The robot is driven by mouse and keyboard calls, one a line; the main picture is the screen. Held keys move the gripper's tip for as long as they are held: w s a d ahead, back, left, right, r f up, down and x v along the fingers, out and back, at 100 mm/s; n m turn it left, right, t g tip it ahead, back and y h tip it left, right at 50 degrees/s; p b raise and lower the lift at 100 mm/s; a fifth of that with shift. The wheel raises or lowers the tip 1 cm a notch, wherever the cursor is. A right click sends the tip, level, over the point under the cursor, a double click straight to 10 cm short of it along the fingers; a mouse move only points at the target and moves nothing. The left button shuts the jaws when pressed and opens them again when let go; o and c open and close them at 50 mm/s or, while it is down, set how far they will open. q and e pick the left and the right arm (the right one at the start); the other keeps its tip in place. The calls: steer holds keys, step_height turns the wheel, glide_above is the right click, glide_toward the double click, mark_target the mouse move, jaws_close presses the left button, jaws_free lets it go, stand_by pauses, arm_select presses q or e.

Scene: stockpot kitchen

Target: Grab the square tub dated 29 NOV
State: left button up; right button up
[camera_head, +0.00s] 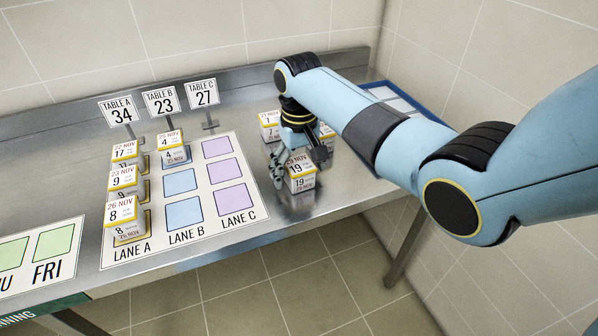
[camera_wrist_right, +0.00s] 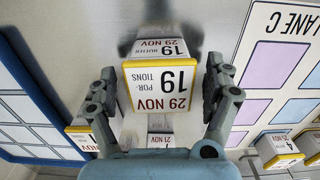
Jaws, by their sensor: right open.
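The square tub dated 29 NOV (camera_head: 300,184), white with a yellow-edged lid and the number 19, stands on the steel counter near its front edge. In the right wrist view the tub (camera_wrist_right: 160,88) shows "29 NOV" and "19 portions" between the two fingers. My right gripper (camera_head: 297,166) is open just above and around the tub, one finger on either side. In the right wrist view a gap shows by the right finger; I cannot tell whether the left finger touches. My left gripper is not in view.
Other tubs (camera_head: 268,121) stand just behind my right gripper. A lane mat (camera_head: 245,225) lies to the left, with several tubs in lane A and one in lane B (camera_head: 170,146); lane C is empty. A blue-edged board (camera_head: 385,92) lies behind my right arm.

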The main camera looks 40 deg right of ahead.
steer(key=shift+f, duration=0.6)
steer(key=shift+c, duration=0.2)
steer(key=c, duration=1.3)
